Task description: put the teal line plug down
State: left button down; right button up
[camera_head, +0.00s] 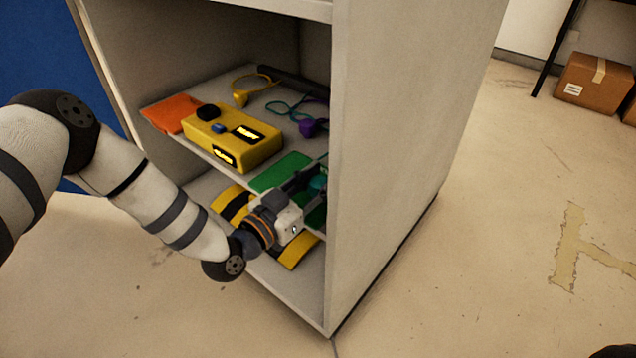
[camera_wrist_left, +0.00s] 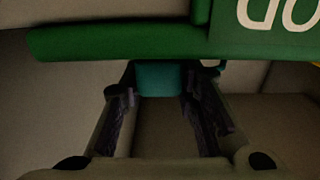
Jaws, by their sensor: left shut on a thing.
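My left gripper (camera_head: 303,187) reaches into the cabinet, at the front edge of the middle shelf, near its right side. It is shut on the teal line plug (camera_head: 318,183). In the left wrist view the teal plug (camera_wrist_left: 159,78) sits between the fingertips (camera_wrist_left: 159,96), next to a green piece (camera_wrist_left: 120,41) with white lettering. In the head view a green plate (camera_head: 280,172) lies on the shelf beside the gripper. The gripper and the cabinet side partly hide the plug, and I cannot tell whether it touches the shelf.
A yellow box (camera_head: 233,137) with a black knob stands on the shelf beside an orange plate (camera_head: 170,113). A yellow plug (camera_head: 240,97) and a purple plug (camera_head: 309,127) with cords lie behind. The cabinet's side wall (camera_head: 400,130) is close on the right. A yellow-black striped piece (camera_head: 294,254) lies below.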

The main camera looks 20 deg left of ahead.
pick_arm(q)
jog(key=c, duration=1.7)
grip_release()
jog(key=shift+f, duration=0.2)
jog(key=o, duration=0.5)
jog(key=shift+r, duration=0.35)
jog(key=p+v, duration=0.2)
jog(key=v, duration=1)
jog(key=shift+a+f+p, duration=0.1)
jog(key=shift+p, duration=0.25)
